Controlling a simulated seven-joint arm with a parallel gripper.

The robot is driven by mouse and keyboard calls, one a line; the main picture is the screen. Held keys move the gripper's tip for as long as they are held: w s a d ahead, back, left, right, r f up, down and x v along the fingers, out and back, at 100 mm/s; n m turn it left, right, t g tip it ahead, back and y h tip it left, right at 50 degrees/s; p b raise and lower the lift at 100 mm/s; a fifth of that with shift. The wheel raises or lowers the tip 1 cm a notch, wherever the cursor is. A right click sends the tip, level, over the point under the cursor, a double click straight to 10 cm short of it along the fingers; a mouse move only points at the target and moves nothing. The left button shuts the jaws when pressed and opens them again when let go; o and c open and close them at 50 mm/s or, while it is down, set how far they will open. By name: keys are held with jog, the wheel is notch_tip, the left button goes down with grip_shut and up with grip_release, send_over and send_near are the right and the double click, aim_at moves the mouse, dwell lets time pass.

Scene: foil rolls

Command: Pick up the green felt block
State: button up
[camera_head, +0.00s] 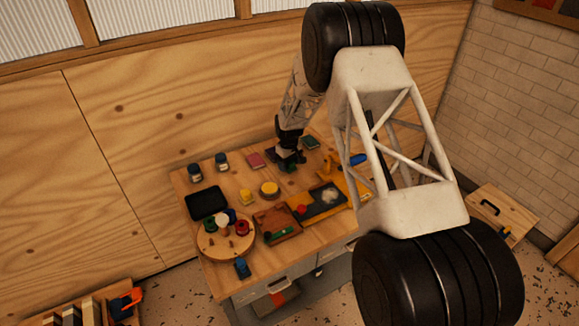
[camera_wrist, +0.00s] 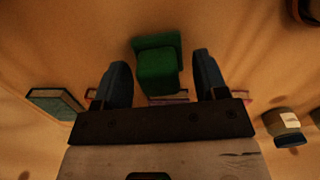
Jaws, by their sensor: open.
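The green felt block (camera_wrist: 158,70) shows in the wrist view as a green block with a second green part behind it. It lies between the two dark fingers of my gripper (camera_wrist: 162,62) and reaches past their tips. The fingers are open, with a visible gap on each side of the block. In the head view my gripper (camera_head: 287,156) is low over the back of the workbench, and the green block (camera_head: 289,168) shows small just below it, partly hidden.
A dark green booklet-like pad (camera_wrist: 57,103) and a jar (camera_wrist: 284,127) flank the gripper in the wrist view. In the head view, a pink pad (camera_head: 256,160), a yellow round tin (camera_head: 269,189), a black tray (camera_head: 206,203) and a round wooden stand (camera_head: 212,246) are on the bench.

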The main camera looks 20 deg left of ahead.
jog(key=c, duration=1)
jog(key=shift+r, duration=0.15)
jog(key=shift+r, duration=0.55)
jog(key=shift+s+d+r, duration=0.1)
jog(key=shift+s+r, duration=0.05)
jog(key=shift+r, duration=0.45)
jog(key=shift+s+d+r, duration=0.1)
jog(key=shift+s+r, duration=0.05)
jog(key=shift+r, duration=0.4)
jog(key=s+d, duration=0.2)
jog(key=s, duration=0.2)
jog(key=s+d+r, duration=0.1)
jog(key=s+d, duration=0.1)
jog(key=s, duration=0.3)
jog(key=s+d, duration=0.3)
jog(key=s, duration=0.1)
jog(key=shift+s+r, duration=0.15)
jog(key=shift+s, duration=0.2)
